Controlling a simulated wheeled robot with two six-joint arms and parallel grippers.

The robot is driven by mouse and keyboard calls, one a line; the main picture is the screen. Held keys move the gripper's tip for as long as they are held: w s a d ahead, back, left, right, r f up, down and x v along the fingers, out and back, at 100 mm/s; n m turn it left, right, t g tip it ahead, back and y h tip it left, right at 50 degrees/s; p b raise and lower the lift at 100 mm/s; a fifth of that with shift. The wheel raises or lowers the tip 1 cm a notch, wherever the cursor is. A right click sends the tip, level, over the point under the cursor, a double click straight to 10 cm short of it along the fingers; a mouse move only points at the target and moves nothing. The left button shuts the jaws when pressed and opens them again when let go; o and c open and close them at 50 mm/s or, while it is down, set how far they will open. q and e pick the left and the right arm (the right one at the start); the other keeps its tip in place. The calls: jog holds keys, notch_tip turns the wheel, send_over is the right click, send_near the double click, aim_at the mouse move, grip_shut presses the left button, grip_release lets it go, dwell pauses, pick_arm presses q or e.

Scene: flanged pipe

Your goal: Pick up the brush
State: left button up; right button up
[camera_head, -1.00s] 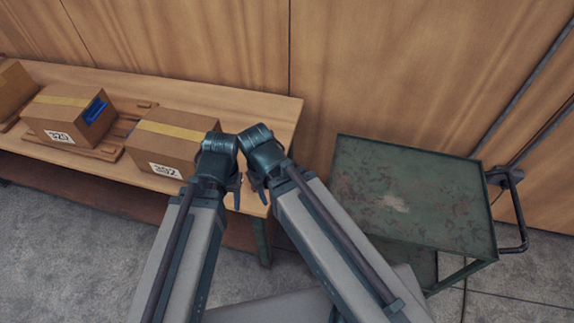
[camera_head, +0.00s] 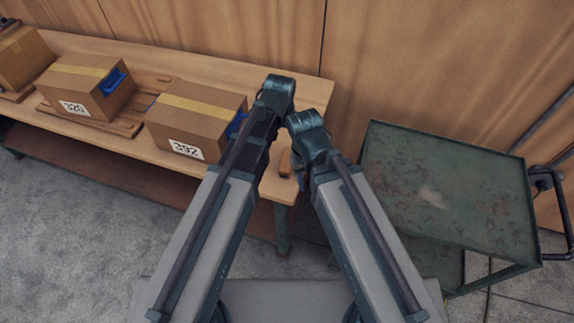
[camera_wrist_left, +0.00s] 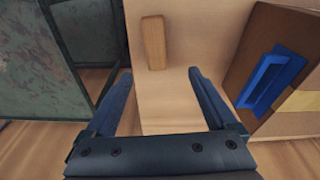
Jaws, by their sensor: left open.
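A small brown wooden block, seemingly the brush (camera_head: 285,163), lies near the right end of the wooden table. It also shows upright in the left wrist view (camera_wrist_left: 153,42), on the bare tabletop; no bristles can be made out. My left gripper (camera_wrist_left: 160,73) is open and empty above the table, with the brush just beyond its fingertips and roughly in line with the gap. In the head view my left wrist hides most of its jaws. My right gripper (camera_head: 299,172) is beside the brush's right side in the picture; its jaw opening cannot be made out.
The box marked 392 (camera_head: 196,120), with a blue insert (camera_wrist_left: 270,80), stands close to my left gripper. Box 320 (camera_head: 86,86) and another box (camera_head: 22,58) are farther left. A green metal cart (camera_head: 440,190) stands right of the table (camera_head: 300,85), across a gap.

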aim_at(287, 159)
pick_arm(q)
jog(key=f+b, duration=0.5)
jog(key=w+f+b, duration=0.1)
jog(key=f+b, duration=0.2)
jog(key=shift+d+f+b, duration=0.15)
jog(key=shift+f+b, duration=0.15)
jog(key=shift+f, duration=0.05)
jog(key=shift+r, duration=0.1)
jog(key=f+b, duration=0.4)
jog(key=shift+s+d+f, duration=0.1)
jog(key=shift+d+f, duration=0.1)
jog(key=shift+d, duration=0.15)
jog(key=shift+f+b, duration=0.5)
jog(key=shift+b, duration=0.1)
jog(key=shift+r, duration=0.1)
grip_shut()
